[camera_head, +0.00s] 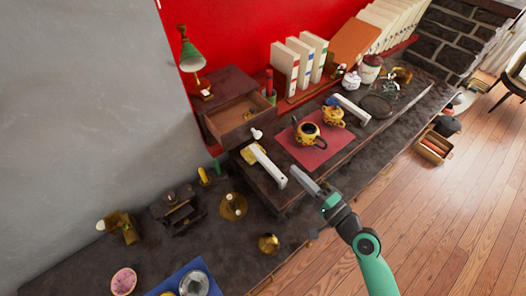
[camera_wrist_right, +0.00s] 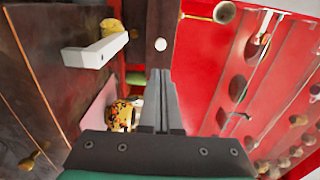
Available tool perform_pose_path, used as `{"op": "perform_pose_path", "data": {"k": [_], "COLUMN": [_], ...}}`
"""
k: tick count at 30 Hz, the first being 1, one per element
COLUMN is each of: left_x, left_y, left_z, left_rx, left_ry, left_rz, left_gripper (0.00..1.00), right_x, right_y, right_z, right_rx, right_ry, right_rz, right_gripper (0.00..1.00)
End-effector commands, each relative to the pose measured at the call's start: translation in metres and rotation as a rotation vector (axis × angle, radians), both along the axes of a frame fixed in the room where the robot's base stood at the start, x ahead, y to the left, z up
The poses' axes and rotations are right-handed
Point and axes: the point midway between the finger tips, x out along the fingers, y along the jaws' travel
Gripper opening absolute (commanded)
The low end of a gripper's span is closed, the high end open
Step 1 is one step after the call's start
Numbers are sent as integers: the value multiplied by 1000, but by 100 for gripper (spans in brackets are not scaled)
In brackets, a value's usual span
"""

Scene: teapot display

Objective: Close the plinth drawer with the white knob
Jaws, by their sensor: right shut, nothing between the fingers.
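A dark wooden plinth (camera_head: 226,87) stands against the red wall in the head view. Its drawer (camera_head: 237,117) is pulled out, and the pale empty inside shows. A white knob (camera_head: 257,134) sits at the drawer's front. In the right wrist view a round white knob (camera_wrist_right: 160,44) shows just beyond the fingertips, against dark wood. My right gripper (camera_head: 296,172) is shut and empty, in front of the drawer and apart from the knob; its closed fingers also show in the wrist view (camera_wrist_right: 160,76). My left gripper is in neither view.
White bar handles (camera_head: 268,166) (camera_head: 350,109) flank a red mat (camera_head: 298,153) with yellow-black teapots (camera_head: 308,134). White binders (camera_head: 285,62) stand behind. A brass candle holder (camera_head: 233,207) and brass pot (camera_head: 268,243) are at the front.

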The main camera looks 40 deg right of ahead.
Motion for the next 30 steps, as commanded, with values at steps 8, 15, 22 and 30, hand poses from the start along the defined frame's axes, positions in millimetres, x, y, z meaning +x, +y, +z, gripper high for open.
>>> {"op": "perform_pose_path", "data": {"k": [8, 15, 22, 30], "left_x": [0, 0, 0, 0], "left_y": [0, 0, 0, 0], "left_z": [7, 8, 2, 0], "left_rx": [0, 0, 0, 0], "left_ry": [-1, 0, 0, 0], "left_rz": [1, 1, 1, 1], "left_gripper": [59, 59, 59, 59], "right_x": [29, 81, 123, 140], "right_y": [-1, -7, -11, -13], "right_z": [4, 4, 2, 2], "right_rx": [-2, -3, -3, -3], "right_ry": [-2, -3, -3, -1], "right_rz": [5, 5, 3, 3], "right_gripper": [0, 0, 0, 0]}}
